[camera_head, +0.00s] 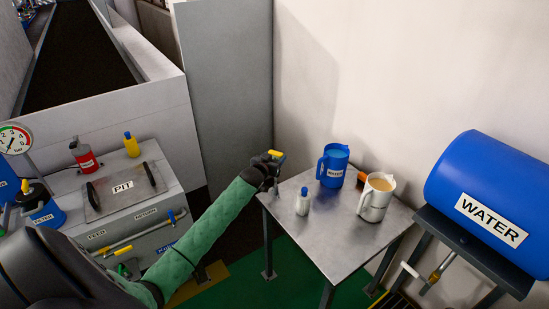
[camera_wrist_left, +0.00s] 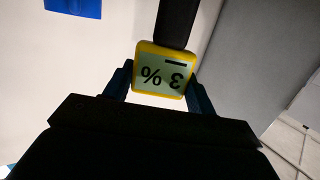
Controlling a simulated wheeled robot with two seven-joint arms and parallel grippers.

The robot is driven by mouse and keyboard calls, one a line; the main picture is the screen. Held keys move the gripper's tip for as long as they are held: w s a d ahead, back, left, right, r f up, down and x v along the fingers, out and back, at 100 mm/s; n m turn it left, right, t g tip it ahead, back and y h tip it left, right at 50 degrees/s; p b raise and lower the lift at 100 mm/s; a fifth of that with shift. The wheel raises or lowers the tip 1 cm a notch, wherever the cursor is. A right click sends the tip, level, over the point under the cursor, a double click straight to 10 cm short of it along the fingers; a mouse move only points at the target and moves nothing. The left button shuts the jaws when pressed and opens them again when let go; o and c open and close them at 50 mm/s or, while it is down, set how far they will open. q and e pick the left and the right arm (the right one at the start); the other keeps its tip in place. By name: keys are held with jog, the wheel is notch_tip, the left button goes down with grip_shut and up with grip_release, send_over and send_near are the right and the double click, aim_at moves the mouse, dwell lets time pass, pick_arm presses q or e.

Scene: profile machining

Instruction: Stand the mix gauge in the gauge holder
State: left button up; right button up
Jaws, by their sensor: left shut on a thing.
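The mix gauge (camera_wrist_left: 162,72) has a yellow body and a pale screen reading "3 %", upside down in the left wrist view. A dark bar extends from it toward the top edge. My left gripper (camera_head: 271,161) is shut on the gauge, with one finger on each side of it. In the head view the gauge's yellow body (camera_head: 277,154) shows at the gripper, above the far left corner of the metal table (camera_head: 335,238). I cannot identify the gauge holder for certain. My right gripper is not in view.
A blue water jug (camera_head: 333,165), a pale jug (camera_head: 375,198) of tan liquid, a small blue-capped bottle (camera_head: 303,203) and a partly hidden orange item (camera_head: 362,179) are on the table. A blue water drum (camera_head: 487,195) stands right. The pit lid (camera_head: 123,188) is left.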

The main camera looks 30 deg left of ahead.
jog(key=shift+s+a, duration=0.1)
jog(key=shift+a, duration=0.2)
pick_arm(q)
jog(key=o, duration=1.2)
jog(key=shift+f+b+v, duration=0.2)
jog(key=shift+b+v, duration=0.5)
jog(key=shift+v, duration=0.45)
jog(key=shift+b+v, duration=0.95)
jog(key=shift+v, duration=1.9)
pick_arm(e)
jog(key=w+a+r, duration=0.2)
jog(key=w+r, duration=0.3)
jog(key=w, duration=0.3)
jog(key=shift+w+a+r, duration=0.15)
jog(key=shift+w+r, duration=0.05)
pick_arm(q)
jog(key=shift+w+r, duration=0.1)
jog(key=shift+r, duration=0.05)
